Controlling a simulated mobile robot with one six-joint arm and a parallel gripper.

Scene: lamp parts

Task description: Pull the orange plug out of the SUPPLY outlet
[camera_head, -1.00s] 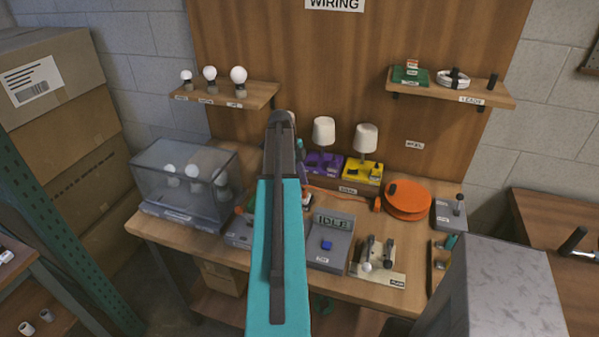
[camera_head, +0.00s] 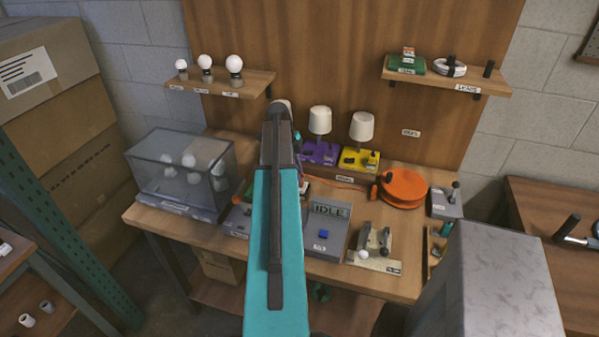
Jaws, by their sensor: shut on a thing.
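My teal and dark arm covers the middle of the view, and my gripper is hidden behind it. The orange cable (camera_head: 345,185) runs left from the orange reel (camera_head: 403,188) along the bench and passes out of sight behind my arm. The orange plug cannot be made out. The SUPPLY outlet cannot be identified; the labels are too small to read. A small dark and pale part (camera_head: 305,187) shows just right of my arm, and I cannot tell what it is.
A grey box marked IDLE (camera_head: 328,230) with a blue button stands right of my arm. Purple (camera_head: 318,154) and yellow (camera_head: 359,160) lamp bases stand behind. A clear case (camera_head: 180,170) is at the left. A lever unit (camera_head: 375,245) and grey switch box (camera_head: 446,204) are at the right.

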